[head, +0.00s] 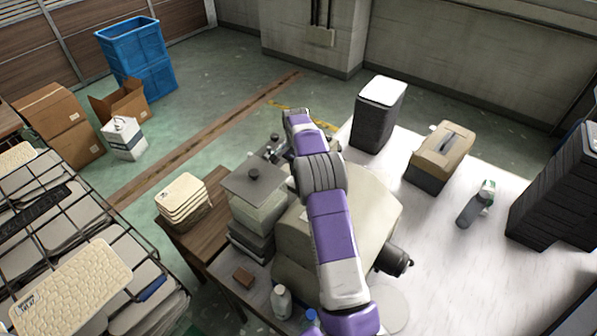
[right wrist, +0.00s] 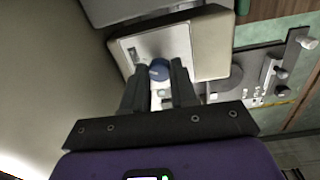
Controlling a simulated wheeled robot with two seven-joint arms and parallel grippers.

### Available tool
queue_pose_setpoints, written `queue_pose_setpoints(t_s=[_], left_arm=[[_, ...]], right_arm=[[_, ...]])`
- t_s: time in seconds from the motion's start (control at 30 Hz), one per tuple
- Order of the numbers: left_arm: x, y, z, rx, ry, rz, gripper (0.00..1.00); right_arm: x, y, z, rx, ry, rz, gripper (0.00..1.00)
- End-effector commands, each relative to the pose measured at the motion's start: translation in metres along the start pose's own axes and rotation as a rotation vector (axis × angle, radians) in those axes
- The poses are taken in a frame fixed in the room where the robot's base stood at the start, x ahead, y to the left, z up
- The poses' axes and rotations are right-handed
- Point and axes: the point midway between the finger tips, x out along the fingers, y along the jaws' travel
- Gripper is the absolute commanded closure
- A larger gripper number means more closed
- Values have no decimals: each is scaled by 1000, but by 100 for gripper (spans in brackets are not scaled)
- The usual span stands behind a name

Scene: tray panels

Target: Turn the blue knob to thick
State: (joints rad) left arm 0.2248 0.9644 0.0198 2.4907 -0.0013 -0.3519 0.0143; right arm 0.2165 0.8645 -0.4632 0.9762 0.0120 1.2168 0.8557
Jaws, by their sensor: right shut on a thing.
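The blue knob (right wrist: 159,70) sits on a pale panel (right wrist: 205,50) of the machine in the right wrist view. My right gripper (right wrist: 161,78) has one dark finger on each side of the knob and is shut on it. No thick mark or pointer on the knob can be read. In the head view my purple and white right arm (head: 331,225) reaches over the beige machine (head: 375,205); the knob and the right gripper's fingers cannot be made out there. My left gripper is in neither view.
A stack of pale trays (head: 183,198) stands on the wooden table left of the machine. A wire rack (head: 100,240) holds more panels at far left. A spray bottle (head: 475,205), a tan-topped box (head: 440,155) and a dark bin (head: 377,115) stand on the white surface at right.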

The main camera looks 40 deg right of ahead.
Motion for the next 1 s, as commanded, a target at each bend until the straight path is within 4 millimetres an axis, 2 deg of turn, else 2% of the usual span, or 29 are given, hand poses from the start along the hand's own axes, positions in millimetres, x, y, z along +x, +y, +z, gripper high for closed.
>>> queue_pose_setpoints(t_s=[0.33, 0.37, 0.5, 0.53, 0.83, 1.0], left_arm=[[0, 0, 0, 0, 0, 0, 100], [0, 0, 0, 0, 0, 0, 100], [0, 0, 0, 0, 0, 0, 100], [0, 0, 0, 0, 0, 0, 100], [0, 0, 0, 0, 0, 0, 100], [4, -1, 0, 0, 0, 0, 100]], right_arm=[[-1, 0, -1, 4, 3, -2, 100], [-1, 0, -1, 4, 3, -2, 71], [-1, 0, -1, 3, 2, -1, 50], [-1, 0, -1, 3, 2, -1, 47], [-2, 0, 0, 2, 1, -1, 47], [-23, -1, -1, 1, 3, -3, 47]])
